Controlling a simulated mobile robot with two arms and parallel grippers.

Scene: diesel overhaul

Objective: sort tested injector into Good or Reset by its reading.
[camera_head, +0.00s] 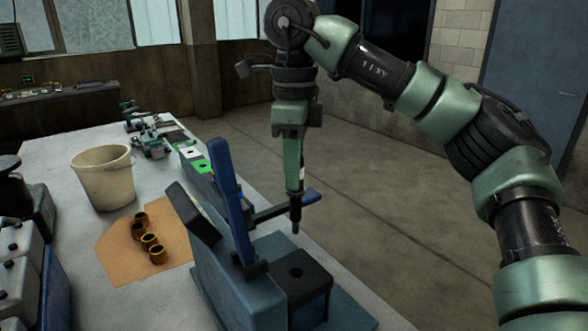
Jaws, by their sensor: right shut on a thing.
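My right gripper (297,188) points down and is shut on a dark, slim injector (295,216), which hangs upright. In the picture it shows above the black block (291,272) of the tester and looks clear of the block's hole. The tester (233,285) is blue-grey, with a blue upright lever (229,195) and a tilted dark panel (192,212). The panel's face is turned away, so I cannot read it. Green and white patches (194,161) lie behind the tester; I cannot make out any Good or Reset lettering. My left gripper is not in view.
On the grey bench (65,160) stand a cream bucket (103,180) and a tan mat (118,252) with several brass-coloured sleeves. Small fixtures (150,143) sit toward the far end. Open floor lies right of the bench.

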